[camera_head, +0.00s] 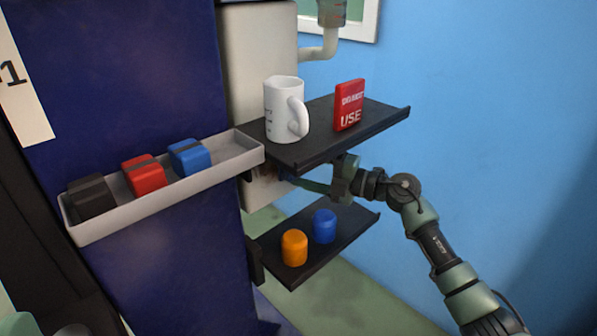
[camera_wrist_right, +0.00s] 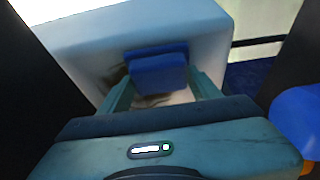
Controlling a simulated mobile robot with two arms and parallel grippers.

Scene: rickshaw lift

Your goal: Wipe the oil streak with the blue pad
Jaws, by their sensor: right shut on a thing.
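My right gripper (camera_head: 305,184) reaches in under the upper shelf toward the pale box-like column. In the right wrist view, my right gripper (camera_wrist_right: 158,90) is shut on the blue pad (camera_wrist_right: 157,72), its two green fingers on either side. The pad is at the face of the white column (camera_wrist_right: 75,45); I cannot tell whether it touches. A dark brownish oil streak (camera_wrist_right: 117,76) shows on the column beside the pad, partly hidden by pad and fingers. In the head view the upper shelf hides most of this spot. My left gripper is not in view.
The upper shelf (camera_head: 375,122) holds a white mug (camera_head: 283,110) and a red box (camera_head: 349,105). The lower shelf (camera_head: 290,277) holds an orange jar (camera_head: 294,248) and a blue jar (camera_head: 324,226). A grey tray (camera_head: 160,208) holds black, red and blue blocks.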

